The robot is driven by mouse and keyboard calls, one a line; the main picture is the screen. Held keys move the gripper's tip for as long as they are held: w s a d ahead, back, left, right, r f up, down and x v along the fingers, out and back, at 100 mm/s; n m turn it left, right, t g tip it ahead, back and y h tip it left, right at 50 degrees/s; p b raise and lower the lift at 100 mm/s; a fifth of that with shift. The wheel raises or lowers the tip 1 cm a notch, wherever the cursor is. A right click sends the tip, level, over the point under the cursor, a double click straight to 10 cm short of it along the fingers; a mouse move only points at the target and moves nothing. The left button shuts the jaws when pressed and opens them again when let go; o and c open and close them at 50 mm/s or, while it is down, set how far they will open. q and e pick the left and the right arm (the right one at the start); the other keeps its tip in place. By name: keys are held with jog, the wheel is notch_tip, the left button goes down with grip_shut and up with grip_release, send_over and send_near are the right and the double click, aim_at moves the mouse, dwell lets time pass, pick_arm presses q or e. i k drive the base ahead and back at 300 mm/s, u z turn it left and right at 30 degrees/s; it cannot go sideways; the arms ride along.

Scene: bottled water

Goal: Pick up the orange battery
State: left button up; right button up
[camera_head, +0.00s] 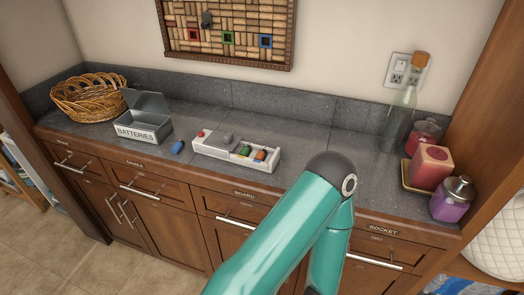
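The orange battery (261,155) sits in the right-hand slot of a white device (208,149) on the grey counter. A green battery (244,151) sits in the device just left of it. A blue battery (178,147) lies loose on the counter, left of the device. One teal arm of mine rises from the bottom, its bent joint close to the right of the device. Neither gripper is in view.
An open metal box marked BATTERIES (143,132) and a wicker basket (88,97) stand at the left. A corked glass bottle (402,112), a red candle (428,166) and a purple jar (452,200) stand at the right. The counter behind the device is clear.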

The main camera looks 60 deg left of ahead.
aim_at(261, 153)
jog(key=u, duration=0.1)
jog(key=k, duration=1.35)
jog(key=u, duration=3.8)
jog(key=k, duration=0.1)
jog(key=z, duration=1.9)
jog(key=i, duration=1)
jog(key=z, duration=0.05)
